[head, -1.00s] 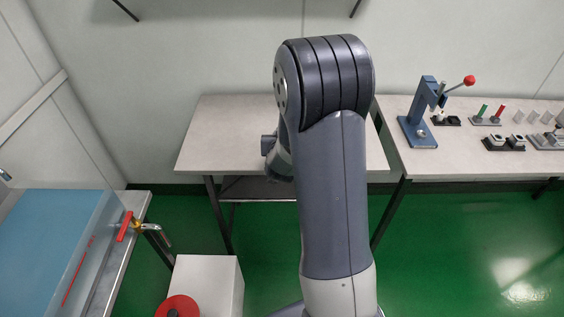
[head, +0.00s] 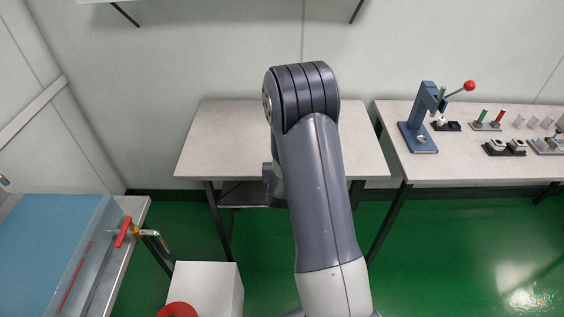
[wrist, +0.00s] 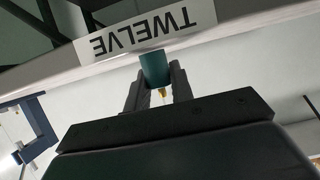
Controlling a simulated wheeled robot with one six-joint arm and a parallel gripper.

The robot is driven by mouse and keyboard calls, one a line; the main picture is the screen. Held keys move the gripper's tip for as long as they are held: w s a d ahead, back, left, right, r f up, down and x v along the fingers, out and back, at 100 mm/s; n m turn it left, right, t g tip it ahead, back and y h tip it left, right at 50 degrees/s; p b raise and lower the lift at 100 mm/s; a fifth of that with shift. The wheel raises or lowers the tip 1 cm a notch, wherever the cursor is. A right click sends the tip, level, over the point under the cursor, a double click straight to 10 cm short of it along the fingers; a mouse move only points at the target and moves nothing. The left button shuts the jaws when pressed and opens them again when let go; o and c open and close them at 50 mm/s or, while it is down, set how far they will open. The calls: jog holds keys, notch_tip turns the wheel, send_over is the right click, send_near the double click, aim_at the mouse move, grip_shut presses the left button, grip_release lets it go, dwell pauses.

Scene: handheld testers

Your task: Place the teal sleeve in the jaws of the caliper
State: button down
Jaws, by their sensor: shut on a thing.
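In the wrist view, the teal sleeve (wrist: 154,68) is between the two dark fingers of my gripper (wrist: 156,82), which is shut on it. A small yellow part shows between the fingers just below the sleeve. In the head view my own arm hides the gripper and the sleeve. I cannot make out a caliper in either view.
A bare grey table (head: 230,130) stands ahead, partly behind my arm. A second table (head: 455,168) at right holds a blue press (head: 418,125) with a red knob and several small fixtures. A white label reading TWELVE (wrist: 150,35) lies behind the sleeve in the wrist view.

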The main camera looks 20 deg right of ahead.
jog(key=shift+f, duration=0.15)
jog(key=c, duration=1.2)
grip_release()
jog(key=shift+c, duration=0.2)
